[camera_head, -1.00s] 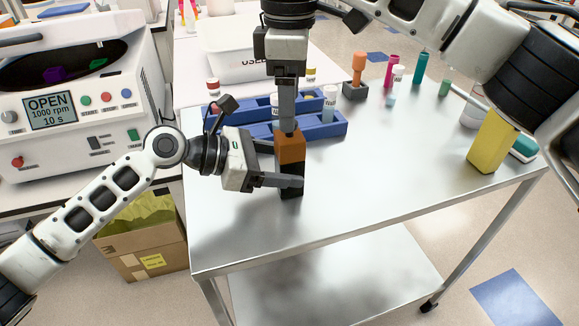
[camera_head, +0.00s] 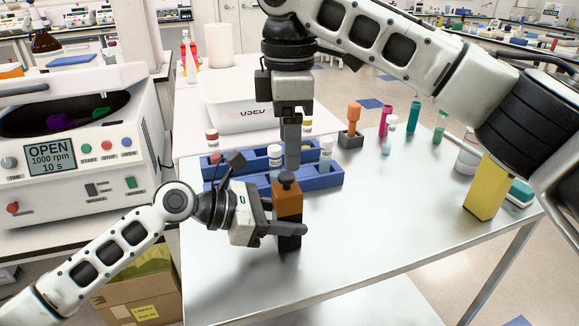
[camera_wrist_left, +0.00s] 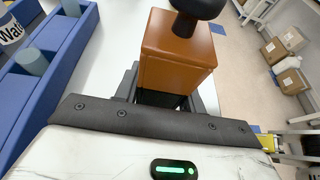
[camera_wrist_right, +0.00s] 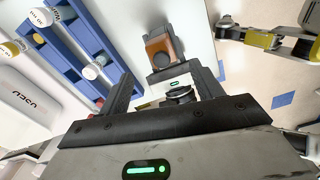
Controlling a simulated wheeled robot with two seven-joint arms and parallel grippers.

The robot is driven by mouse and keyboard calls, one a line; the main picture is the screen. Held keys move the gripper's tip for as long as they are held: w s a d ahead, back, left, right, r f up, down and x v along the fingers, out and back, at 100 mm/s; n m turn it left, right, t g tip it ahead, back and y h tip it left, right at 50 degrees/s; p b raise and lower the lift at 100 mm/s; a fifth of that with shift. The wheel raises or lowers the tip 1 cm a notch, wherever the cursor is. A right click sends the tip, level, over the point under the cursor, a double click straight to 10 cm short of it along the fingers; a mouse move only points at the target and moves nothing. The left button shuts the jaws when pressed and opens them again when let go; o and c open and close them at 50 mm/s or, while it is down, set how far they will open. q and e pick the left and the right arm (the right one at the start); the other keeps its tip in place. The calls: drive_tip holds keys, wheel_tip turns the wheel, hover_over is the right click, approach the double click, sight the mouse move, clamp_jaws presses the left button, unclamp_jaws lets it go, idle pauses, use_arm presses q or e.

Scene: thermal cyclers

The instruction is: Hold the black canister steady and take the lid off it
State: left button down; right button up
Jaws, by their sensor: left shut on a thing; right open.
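The black canister (camera_head: 289,242) stands upright on the metal table, with its orange-brown lid (camera_head: 287,203) on top. A black knob (camera_head: 286,180) sits on the lid. My left gripper (camera_head: 288,229) is shut around the black body, below the lid. The left wrist view shows the lid (camera_wrist_left: 177,50) large and seated, with most of the body hidden below it. My right gripper (camera_head: 292,168) points down from above, open and empty, its fingertips close to the knob. In the right wrist view the lid (camera_wrist_right: 163,50) shows beyond the open fingers.
A blue rack (camera_head: 318,180) with capped vials stands just behind the canister. A grey block with an orange tool (camera_head: 353,118), colored tubes and a yellow block (camera_head: 487,190) are farther right. An open centrifuge (camera_head: 70,140) stands left. The table's right-hand middle is clear.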

sight(292, 187)
drive_tip(key=shift+d+r+n, duration=0.2)
drive_tip(key=shift+r+n, duration=0.65)
drive_tip(key=shift+n, duration=0.05)
wheel_tip(292, 187, down, 12)
drive_tip(key=shift+r, duration=0.15)
drive_tip(key=shift+c, duration=0.3)
drive_tip(key=c, duration=1.1)
drive_tip(key=shift+r, duration=0.2)
drive_tip(key=shift+r, duration=1)
